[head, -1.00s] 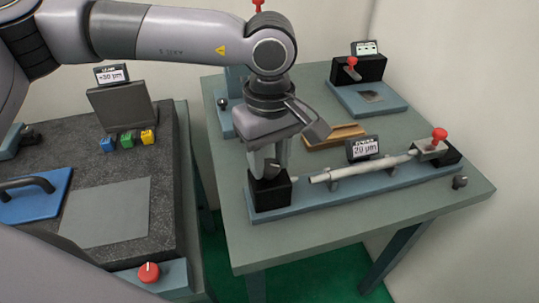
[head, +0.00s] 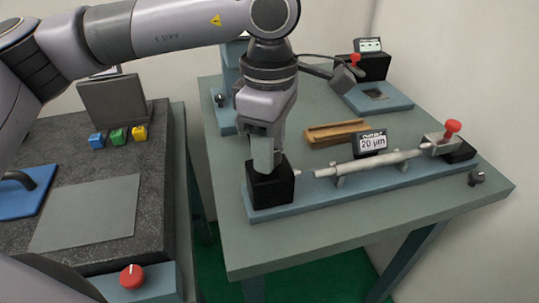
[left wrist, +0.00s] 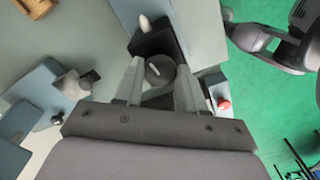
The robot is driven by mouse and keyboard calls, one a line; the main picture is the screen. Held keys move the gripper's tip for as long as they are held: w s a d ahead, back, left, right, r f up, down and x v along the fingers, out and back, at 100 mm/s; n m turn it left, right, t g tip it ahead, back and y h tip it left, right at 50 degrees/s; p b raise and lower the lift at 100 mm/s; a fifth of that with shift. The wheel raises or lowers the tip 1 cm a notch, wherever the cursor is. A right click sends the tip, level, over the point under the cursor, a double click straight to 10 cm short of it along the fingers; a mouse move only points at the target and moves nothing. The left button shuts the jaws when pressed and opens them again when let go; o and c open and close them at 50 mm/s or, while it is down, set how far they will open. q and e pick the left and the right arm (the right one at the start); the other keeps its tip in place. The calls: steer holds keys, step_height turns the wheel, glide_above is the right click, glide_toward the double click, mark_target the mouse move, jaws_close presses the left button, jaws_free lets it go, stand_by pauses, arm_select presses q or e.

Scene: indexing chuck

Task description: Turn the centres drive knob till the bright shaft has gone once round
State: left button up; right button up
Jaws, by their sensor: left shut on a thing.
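The centres drive knob (left wrist: 160,67) is a dark round knob with a pale line, on top of the black drive block (head: 270,188). My left gripper (head: 268,160) comes down from above and is shut on it; in the left wrist view the two fingers (left wrist: 158,76) lie on either side of the knob. In the head view the fingers hide most of the knob. The bright shaft (head: 372,162) lies level along the blue bench base, to the right of the drive block. My right gripper is not in view.
A small display (head: 371,143) reading 20 µm stands behind the shaft. A tailstock with a red knob (head: 452,126) is at the shaft's right end. A wooden holder (head: 336,133) lies behind.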

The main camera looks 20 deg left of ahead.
arm_select(q)
steer(key=n+b, duration=0.2)
steer(key=n, duration=0.1)
steer(key=shift+f+n, duration=0.1)
steer(key=shift+n, duration=0.3)
steer(key=shift+n+b, duration=0.4)
steer(key=shift+n, duration=0.5)
steer(key=n+b, duration=0.1)
steer(key=n, duration=0.2)
steer(key=shift+n, duration=0.3)
steer(key=shift+n+b, duration=0.6)
steer(key=shift+n, duration=1.2)
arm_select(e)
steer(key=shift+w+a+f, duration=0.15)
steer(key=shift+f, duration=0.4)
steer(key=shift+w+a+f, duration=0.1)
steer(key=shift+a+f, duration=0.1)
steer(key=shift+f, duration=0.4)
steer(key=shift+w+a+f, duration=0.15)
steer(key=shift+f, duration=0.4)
arm_select(q)
steer(key=shift+r, duration=0.2)
steer(key=o, duration=1.1)
steer(key=shift+c, duration=0.2)
